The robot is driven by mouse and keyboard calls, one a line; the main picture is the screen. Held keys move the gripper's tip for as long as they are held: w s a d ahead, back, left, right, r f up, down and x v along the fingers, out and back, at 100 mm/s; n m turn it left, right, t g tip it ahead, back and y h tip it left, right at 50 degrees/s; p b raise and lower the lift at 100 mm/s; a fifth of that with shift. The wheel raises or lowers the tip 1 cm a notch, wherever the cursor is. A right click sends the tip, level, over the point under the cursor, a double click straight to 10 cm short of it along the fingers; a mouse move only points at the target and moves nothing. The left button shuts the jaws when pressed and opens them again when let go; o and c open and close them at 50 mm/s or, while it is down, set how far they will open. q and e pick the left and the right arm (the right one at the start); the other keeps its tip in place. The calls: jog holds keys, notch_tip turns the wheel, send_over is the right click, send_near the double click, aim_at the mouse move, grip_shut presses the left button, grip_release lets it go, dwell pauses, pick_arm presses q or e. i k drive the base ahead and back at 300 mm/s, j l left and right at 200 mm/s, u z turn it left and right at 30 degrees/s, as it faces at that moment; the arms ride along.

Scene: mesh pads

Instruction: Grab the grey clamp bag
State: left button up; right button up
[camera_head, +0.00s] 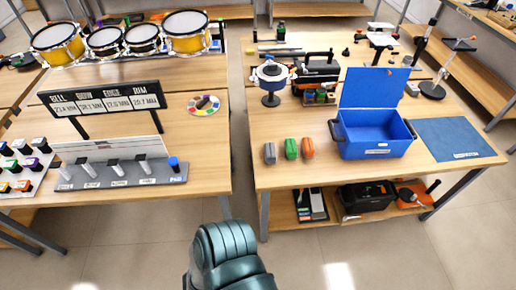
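A small grey bag (270,153), likely the grey clamp bag, stands near the front edge of the right-hand table (285,178). It is the leftmost of three similar small bags in a row. A green bag (291,149) and an orange bag (308,148) stand to its right, with small gaps between them. Nothing touches the grey bag. Neither of my grippers can be made out. A dark teal rounded part of my own body shows at the bottom middle, on the near side of the tables, and no fingers show on it.
A blue box (373,150) with its lid raised stands right of the bags, beside a blue mat (456,139). A kettle-like pot on a stand (271,84) is behind. A lower shelf holds a black case (366,197). A floor gap separates the left table (208,150).

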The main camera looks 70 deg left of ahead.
aim_at(269, 147)
jog(key=u, duration=1.9)
